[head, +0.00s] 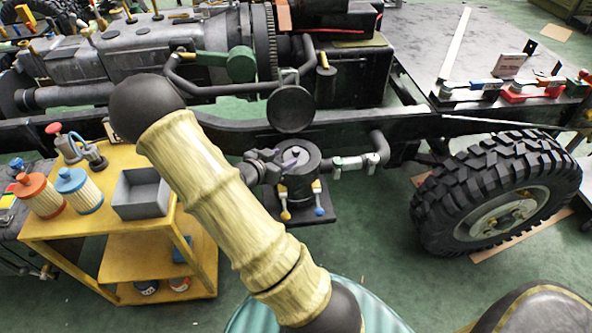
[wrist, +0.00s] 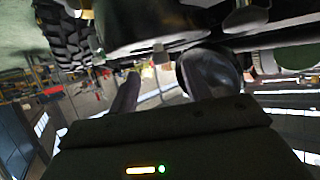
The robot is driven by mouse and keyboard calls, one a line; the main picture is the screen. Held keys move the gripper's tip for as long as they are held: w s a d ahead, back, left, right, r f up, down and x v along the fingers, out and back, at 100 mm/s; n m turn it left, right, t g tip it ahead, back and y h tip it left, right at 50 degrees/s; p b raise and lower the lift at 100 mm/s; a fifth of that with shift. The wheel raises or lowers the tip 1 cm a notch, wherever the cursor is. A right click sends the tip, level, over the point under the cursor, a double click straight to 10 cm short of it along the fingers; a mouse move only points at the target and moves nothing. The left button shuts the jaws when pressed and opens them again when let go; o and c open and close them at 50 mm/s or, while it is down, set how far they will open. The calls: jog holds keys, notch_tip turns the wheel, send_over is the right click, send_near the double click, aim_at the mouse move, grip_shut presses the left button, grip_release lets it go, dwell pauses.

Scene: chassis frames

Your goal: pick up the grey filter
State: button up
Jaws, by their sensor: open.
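A dark grey cylinder (head: 299,187), which looks like the filter, stands upright on a black base below the chassis rail in the head view. My gripper (head: 281,160) comes out from behind my own arm at its left side, with the fingers close to its upper part. I cannot tell whether they touch it. In the wrist view my gripper (wrist: 160,85) is open. A rounded grey shape (wrist: 213,70) shows by its right finger and may be the filter. My own arm hides most of the wrist.
The chassis rail (head: 400,127) runs just above, with a dark round disc (head: 290,108) hanging over the cylinder. A pipe (head: 362,160) and the large wheel (head: 497,192) are on the right. A yellow cart (head: 120,235) holds a grey bin (head: 141,194) and orange-topped and blue-topped filters.

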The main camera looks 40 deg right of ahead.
aim_at(293, 152)
jog(key=shift+x, duration=1.1)
jog(key=b+x, duration=0.1)
jog(key=x, duration=0.4)
jog(key=shift+d+r, duration=0.1)
jog(key=shift+d, duration=0.1)
jog(key=shift+c, duration=0.2)
grip_shut()
